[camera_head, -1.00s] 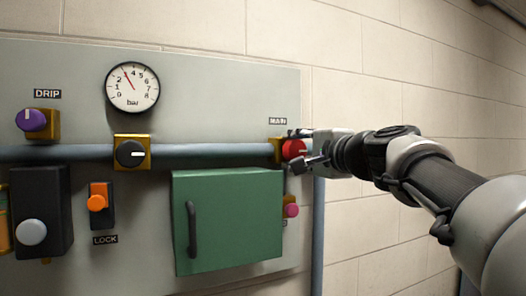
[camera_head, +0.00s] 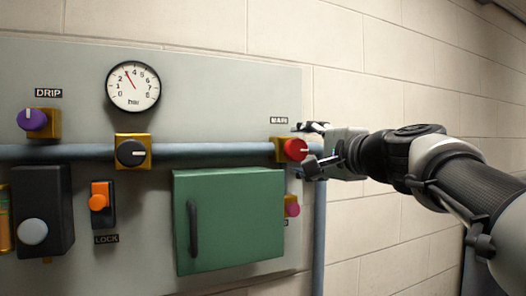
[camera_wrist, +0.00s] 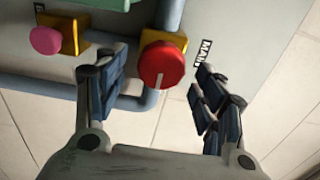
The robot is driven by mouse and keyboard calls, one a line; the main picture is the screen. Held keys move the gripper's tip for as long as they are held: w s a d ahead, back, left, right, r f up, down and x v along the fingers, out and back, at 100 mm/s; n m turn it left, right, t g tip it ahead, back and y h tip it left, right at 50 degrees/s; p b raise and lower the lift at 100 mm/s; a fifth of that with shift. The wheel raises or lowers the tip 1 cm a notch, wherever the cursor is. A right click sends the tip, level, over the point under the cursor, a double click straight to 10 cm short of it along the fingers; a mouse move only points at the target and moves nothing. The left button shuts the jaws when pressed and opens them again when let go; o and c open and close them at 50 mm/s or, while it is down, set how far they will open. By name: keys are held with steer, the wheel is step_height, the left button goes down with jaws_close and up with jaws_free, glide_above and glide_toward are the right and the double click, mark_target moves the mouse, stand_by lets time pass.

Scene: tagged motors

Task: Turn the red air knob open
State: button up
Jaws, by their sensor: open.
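The red knob (camera_head: 295,150) sits on a yellow block at the right end of the horizontal pipe, under the MAIN label (camera_head: 279,120). In the wrist view the red knob (camera_wrist: 161,64) shows a pale line on its face. My gripper (camera_head: 312,146) is just right of the knob in the head view. In the wrist view my gripper (camera_wrist: 152,88) has its fingers apart, one on each side of the knob's near side. Gaps show between both fingers and the knob, and nothing is held.
A pink knob (camera_head: 292,206) on a yellow block sits below the red one, close to a finger in the wrist view (camera_wrist: 46,40). A green cabinet door (camera_head: 228,222), a black knob (camera_head: 131,153) and a pressure gauge (camera_head: 133,86) are to the left. The wall at right is bare.

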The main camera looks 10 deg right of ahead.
steer(key=shift+v, duration=2.35)
steer(key=s+a+f+n+g+b, duration=0.1)
steer(key=s+a+f+n+g, duration=0.3)
steer(key=f, duration=0.5)
steer(key=s+a+f+n+g+h+b, duration=0.15)
steer(key=s+f, duration=0.35)
steer(key=f, duration=0.5)
steer(key=s+a+f+n+g+b, duration=0.25)
steer(key=s+f, duration=0.25)
steer(key=f, duration=0.4)
steer(key=s+d+f+n+g+h+b, duration=0.1)
steer(key=s+d+f+n+g+h, duration=0.1)
steer(key=s+f, duration=0.5)
steer(key=s+d+f+n+g+h, duration=0.2)
steer(key=s+f, duration=0.6)
steer(key=f, duration=0.6)
steer(key=d+n, duration=0.1)
steer(key=n, duration=0.1)
steer(key=shift+s+f+n+b, duration=0.25)
steer(key=shift+f+n+b, duration=0.05)
steer(key=shift+f+b, duration=0.05)
steer(key=shift+d, duration=0.1)
